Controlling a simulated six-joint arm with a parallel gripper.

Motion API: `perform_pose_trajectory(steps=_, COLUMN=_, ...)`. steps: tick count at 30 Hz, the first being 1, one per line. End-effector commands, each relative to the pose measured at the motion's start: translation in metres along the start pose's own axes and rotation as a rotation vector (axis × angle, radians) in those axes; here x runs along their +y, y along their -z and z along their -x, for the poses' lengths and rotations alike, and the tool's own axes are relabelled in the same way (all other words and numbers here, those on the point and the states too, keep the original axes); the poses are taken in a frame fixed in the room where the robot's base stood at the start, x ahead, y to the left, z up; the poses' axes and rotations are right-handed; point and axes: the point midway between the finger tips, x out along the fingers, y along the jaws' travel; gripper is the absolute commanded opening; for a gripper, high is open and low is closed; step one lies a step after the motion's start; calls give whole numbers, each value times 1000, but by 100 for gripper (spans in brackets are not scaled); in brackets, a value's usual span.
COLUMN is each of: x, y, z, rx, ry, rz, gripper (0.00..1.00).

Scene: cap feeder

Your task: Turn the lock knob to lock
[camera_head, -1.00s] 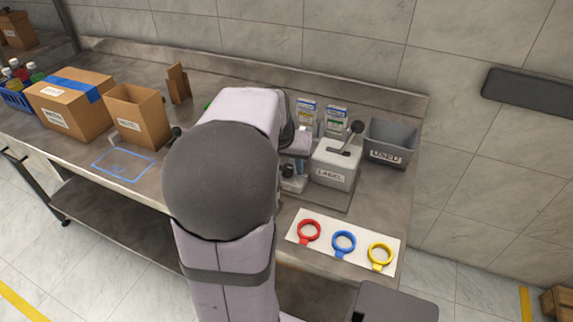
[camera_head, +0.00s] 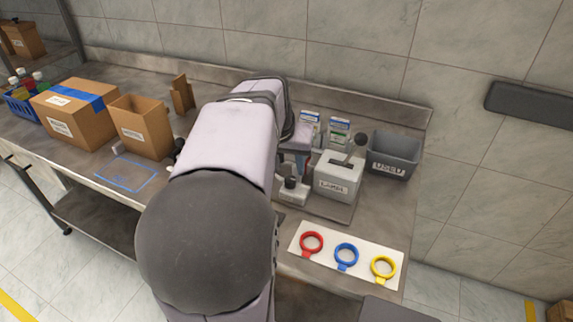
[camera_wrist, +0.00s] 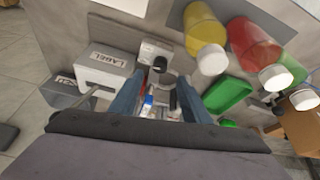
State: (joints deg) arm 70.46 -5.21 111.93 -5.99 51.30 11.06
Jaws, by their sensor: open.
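A small black knob (camera_head: 291,182) stands on a low light-grey fixture (camera_head: 294,194) left of the LABEL box, partly behind my arm. I cannot tell whether this is the lock knob or which way it is set. In the wrist view a black knob (camera_wrist: 160,64) on a pale block shows beyond and between the fingers. My gripper (camera_wrist: 158,98) is open, its two blue-grey fingers apart and reaching toward the fixture without visible contact. A small blue, white and red item shows between the fingers; whether it is near them is unclear.
The LABEL box (camera_head: 338,177) with a black-knobbed lever stands right of the fixture, beside a grey USED bin (camera_head: 393,156). Yellow (camera_wrist: 205,25) and red (camera_wrist: 252,43) bottles and a green tray (camera_wrist: 226,94) lie to the right in the wrist view. Coloured rings rest on a white board (camera_head: 300,247).

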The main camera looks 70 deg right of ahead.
Motion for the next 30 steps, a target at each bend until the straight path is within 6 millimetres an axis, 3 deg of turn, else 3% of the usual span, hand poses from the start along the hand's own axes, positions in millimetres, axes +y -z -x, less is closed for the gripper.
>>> perform_pose_trajectory(steps=14, x=-7, y=4, z=6, rx=-12, ry=-81, rz=-241, gripper=43)
perform_pose_trajectory(steps=25, x=-8, y=2, z=-5, rx=-6, ry=-96, rz=-299, gripper=43)
perform_pose_trajectory(steps=30, x=-6, y=1, z=-21, rx=-9, ry=-98, rz=-299, gripper=43)
